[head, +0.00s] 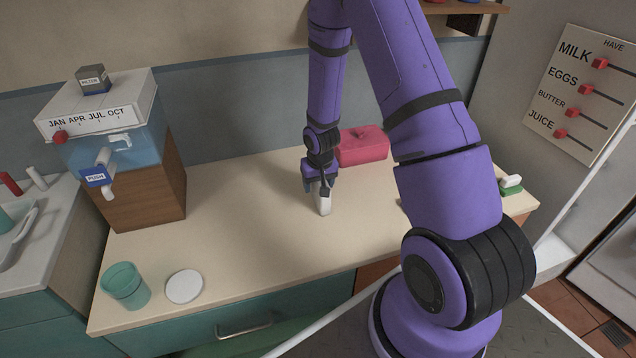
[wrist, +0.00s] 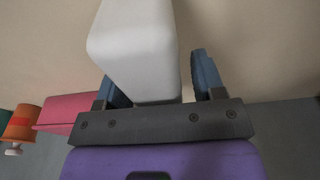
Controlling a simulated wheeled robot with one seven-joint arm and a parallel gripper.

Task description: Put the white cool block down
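The white cool block (head: 325,205) stands upright below my gripper (head: 318,184) in the head view, its lower end at the counter; whether it bears fully on the top is hard to tell. In the wrist view the block (wrist: 140,50) lies between the blue fingers of my gripper (wrist: 160,85). The left finger is partly hidden behind it. A narrow strip of counter shows between the block and the right finger, so the gripper looks open around the block.
A red-pink box (head: 362,147) stands just behind my gripper. A dispenser (head: 130,150) is at the left, with a teal cup (head: 125,287) and white disc (head: 184,286) at the front. A green-and-white item (head: 511,186) is at the right. The counter middle (head: 240,220) is clear.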

